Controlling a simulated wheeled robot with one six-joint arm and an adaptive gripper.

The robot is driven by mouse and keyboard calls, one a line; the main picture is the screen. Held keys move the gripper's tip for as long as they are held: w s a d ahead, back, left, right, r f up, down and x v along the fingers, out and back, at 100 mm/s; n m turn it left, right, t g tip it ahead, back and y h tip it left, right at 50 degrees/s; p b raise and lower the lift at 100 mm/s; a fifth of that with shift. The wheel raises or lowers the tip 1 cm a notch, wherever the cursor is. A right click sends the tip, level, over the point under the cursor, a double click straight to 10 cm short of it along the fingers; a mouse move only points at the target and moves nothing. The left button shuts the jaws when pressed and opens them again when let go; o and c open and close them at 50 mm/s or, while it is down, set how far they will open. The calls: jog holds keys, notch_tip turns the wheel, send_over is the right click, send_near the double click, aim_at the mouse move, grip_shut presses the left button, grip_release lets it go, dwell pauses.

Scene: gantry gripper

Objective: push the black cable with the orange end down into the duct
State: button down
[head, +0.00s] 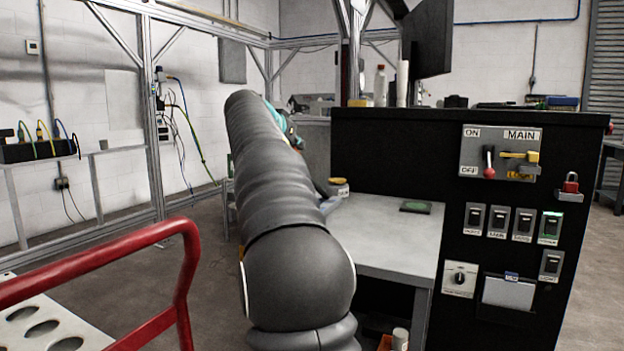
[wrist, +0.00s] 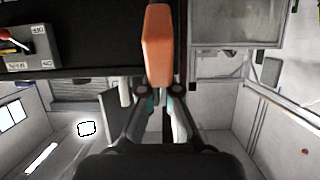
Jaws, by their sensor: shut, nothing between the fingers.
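My gripper (wrist: 159,82) shows in the wrist view with its two fingers drawn together. An orange block (wrist: 158,45) covers the place where the fingertips meet; I cannot tell whether it is part of the gripper or something just in front of it. In the head view my own arm reaches away from me and hides the gripper, apart from a small teal part. I cannot make out a black cable with an orange end or a duct for certain in either view.
A black box with several coloured cables (head: 40,150) sits on a rail at the left. A red handrail (head: 100,262) crosses the lower left. A grey workbench (head: 385,235) and a black panel with switches (head: 395,150) stand right of my arm. Open floor lies left of my arm.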

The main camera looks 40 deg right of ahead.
jog(key=shift+s+a+f+b, duration=0.4)
jog(key=shift+a+f+b, duration=0.55)
jog(key=shift+f+b, duration=1.25)
jog(key=shift+s+a+f+b, duration=0.35)
jog(key=shift+a+f+b, duration=0.9)
jog(key=shift+f, duration=1.55)
jog(key=shift+s+a+f+b, duration=0.4)
jog(key=shift+a+f+b, duration=0.2)
jog(key=shift+f+b, duration=1.75)
jog(key=shift+s+a+r+p, duration=0.25)
jog(key=shift+a+r+p, duration=0.35)
jog(key=shift+r, duration=0.25)
jog(key=v, duration=0.7)
jog(key=shift+b, duration=0.4)
